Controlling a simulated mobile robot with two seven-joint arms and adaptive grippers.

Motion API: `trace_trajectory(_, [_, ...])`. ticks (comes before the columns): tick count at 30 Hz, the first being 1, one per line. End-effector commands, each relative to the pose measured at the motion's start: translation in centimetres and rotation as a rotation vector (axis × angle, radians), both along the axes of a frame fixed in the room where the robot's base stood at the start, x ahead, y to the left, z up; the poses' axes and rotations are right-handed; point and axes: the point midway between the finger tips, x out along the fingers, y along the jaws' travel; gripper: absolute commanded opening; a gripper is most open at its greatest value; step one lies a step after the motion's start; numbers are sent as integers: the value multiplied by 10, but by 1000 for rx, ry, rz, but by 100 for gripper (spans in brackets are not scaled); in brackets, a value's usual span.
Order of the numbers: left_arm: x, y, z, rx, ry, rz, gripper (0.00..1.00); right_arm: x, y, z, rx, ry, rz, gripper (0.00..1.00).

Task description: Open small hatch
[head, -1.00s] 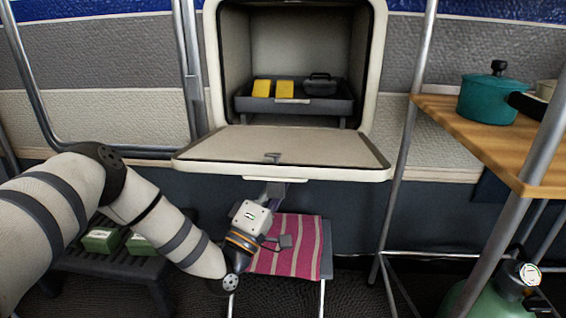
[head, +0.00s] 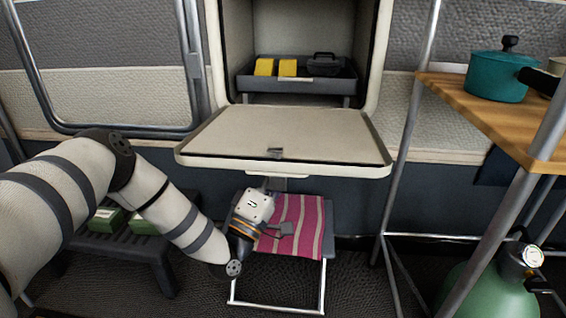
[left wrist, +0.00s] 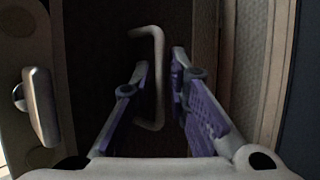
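The small hatch door (head: 285,135) hangs folded down and out from the hatch frame (head: 212,50), so the compartment stands open. A small dark latch (head: 275,153) shows on the door's inner face near its front edge. My left gripper (head: 274,186) is under the door's front edge, its fingers mostly hidden there. In the left wrist view my left gripper (left wrist: 161,65) has its two purple-padded fingers apart. A pale U-shaped handle (left wrist: 158,80) shows between and beside them; contact cannot be told. My right gripper is in no view.
A grey tray (head: 325,84) with yellow blocks (head: 287,67) and a dark item is inside the hatch. A striped cloth (head: 300,225) lies on a stool below the door. A metal-legged shelf (head: 450,95) with a teal pot (head: 497,76) stands right.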

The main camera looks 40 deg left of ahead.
Motion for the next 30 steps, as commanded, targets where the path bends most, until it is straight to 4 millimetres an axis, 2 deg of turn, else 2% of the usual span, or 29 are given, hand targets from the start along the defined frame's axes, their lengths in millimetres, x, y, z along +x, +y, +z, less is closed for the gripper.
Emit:
trace_trajectory(4, [-1, 0, -1, 0, 0, -1, 15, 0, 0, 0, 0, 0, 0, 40])
trace_trajectory(7, [-11, -2, -8, 0, 4, -2, 15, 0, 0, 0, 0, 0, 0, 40])
trace_trajectory(15, [-73, -6, -46, 0, 6, 0, 15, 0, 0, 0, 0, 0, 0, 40])
trace_trajectory(19, [-93, -7, -59, -2, 5, 2, 15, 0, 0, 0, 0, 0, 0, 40])
trace_trajectory(24, [-102, -8, -63, 0, 1, 2, 15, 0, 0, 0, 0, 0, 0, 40])
trace_trajectory(30, [-102, -9, -63, 0, 0, 0, 15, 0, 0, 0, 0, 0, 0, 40])
